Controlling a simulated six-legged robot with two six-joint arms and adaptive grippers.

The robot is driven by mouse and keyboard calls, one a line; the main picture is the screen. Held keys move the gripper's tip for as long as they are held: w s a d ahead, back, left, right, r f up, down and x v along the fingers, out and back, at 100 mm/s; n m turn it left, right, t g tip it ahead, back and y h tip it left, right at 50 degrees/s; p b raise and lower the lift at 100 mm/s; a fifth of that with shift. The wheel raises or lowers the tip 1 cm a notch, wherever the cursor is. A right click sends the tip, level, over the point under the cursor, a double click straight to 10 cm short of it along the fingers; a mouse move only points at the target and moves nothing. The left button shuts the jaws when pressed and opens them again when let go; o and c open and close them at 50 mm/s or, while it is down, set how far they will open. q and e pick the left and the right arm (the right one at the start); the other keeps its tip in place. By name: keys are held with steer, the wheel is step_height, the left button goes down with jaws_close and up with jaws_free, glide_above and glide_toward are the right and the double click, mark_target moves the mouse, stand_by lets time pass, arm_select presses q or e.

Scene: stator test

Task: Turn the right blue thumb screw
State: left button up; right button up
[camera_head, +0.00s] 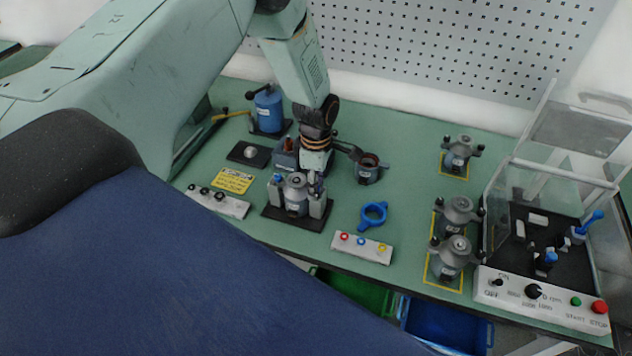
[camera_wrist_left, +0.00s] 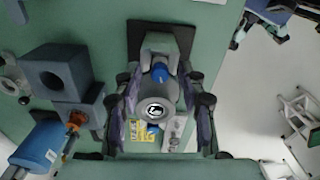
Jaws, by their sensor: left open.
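A grey stator (camera_head: 295,192) sits in a fixture on a dark base plate (camera_head: 280,219) in the middle of the green table. A blue thumb screw (camera_head: 278,179) shows on its left side. The right screw is mostly hidden behind my left gripper (camera_head: 315,178), which reaches down at the fixture's right and back. In the left wrist view the stator (camera_wrist_left: 153,108) is between the two spread fingers of my left gripper (camera_wrist_left: 158,112). One blue screw (camera_wrist_left: 159,72) shows above the stator and another (camera_wrist_left: 153,128) below it. I cannot tell whether the fingers touch anything. My right gripper is out of view.
A blue cylinder press (camera_head: 267,108) stands behind left. Several stators stand on yellow-marked spots (camera_head: 446,278) further right, beside a clear-covered test box (camera_head: 540,312).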

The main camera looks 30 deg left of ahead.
arm_select(q)
steer(key=shift+c, duration=0.4)
jaws_close()
steer(key=shift+m, duration=0.3)
steer(key=m, duration=0.2)
steer(key=shift+m, duration=0.3)
steer(key=m, duration=0.2)
steer(key=shift+m, duration=0.4)
steer(key=m, duration=0.5)
steer(key=shift+m, duration=0.3)
steer(key=shift+o, duration=0.4)
jaws_free()
